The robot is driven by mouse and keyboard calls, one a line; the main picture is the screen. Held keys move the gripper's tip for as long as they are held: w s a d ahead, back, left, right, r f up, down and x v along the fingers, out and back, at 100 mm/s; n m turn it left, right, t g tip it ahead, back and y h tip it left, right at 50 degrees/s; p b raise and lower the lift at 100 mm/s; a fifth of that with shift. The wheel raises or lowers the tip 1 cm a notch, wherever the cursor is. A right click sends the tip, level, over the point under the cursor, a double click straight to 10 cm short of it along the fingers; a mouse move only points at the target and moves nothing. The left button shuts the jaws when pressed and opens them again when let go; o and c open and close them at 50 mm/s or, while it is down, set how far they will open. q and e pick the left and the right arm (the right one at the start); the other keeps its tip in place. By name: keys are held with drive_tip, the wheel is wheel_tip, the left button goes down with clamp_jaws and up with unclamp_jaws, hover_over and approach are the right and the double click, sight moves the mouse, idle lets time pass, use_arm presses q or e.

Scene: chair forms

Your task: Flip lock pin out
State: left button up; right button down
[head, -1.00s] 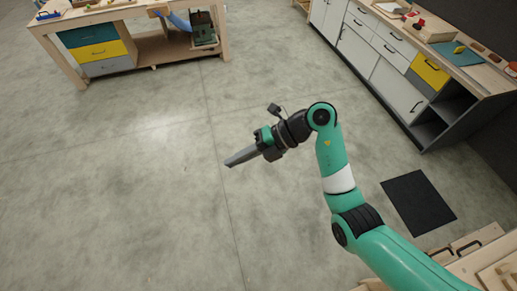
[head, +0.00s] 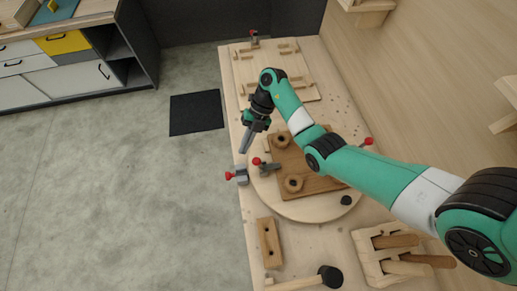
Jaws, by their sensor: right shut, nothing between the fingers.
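A grey fitting with a red knob (head: 241,176), which looks like the lock pin, sits at the left rim of the round wooden turntable (head: 310,209). Whether it is in or out is too small to tell. A second red-knobbed grey clamp (head: 270,168) lies just right of it, over the brown wooden board (head: 318,180) on the turntable. My right gripper (head: 243,151) is shut and empty. Its fingers point down, above the bench's left edge and a little beyond the lock pin in the picture, apart from it. My left gripper is not in view.
The workbench carries a wooden frame (head: 277,72) at the back, a drilled wooden block (head: 269,243), a black-headed mallet (head: 330,276) and a tool holder (head: 374,270) in front. Another red knob (head: 368,141) is behind my arm. Floor left of the bench is clear around a black mat (head: 196,112).

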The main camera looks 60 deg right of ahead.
sight(238, 170)
drive_tip(key=shift+m, duration=0.3)
drive_tip(key=a+f+b, duration=0.1)
drive_tip(key=f+b, duration=0.2)
drive_tip(key=a+f+b, duration=0.1)
drive_tip(key=f+b, duration=0.2)
drive_tip(key=w+a+f+b, duration=0.1)
drive_tip(key=f+b, duration=0.2)
drive_tip(key=shift+a+f, duration=0.35)
drive_tip(key=shift+a, duration=0.05)
drive_tip(key=shift+a+f+b, duration=0.2)
drive_tip(key=shift+a+b, duration=0.15)
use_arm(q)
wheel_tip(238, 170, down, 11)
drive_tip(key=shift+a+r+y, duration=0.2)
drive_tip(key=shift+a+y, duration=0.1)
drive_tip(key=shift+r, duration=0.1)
use_arm(e)
drive_tip(key=shift+r, duration=0.1)
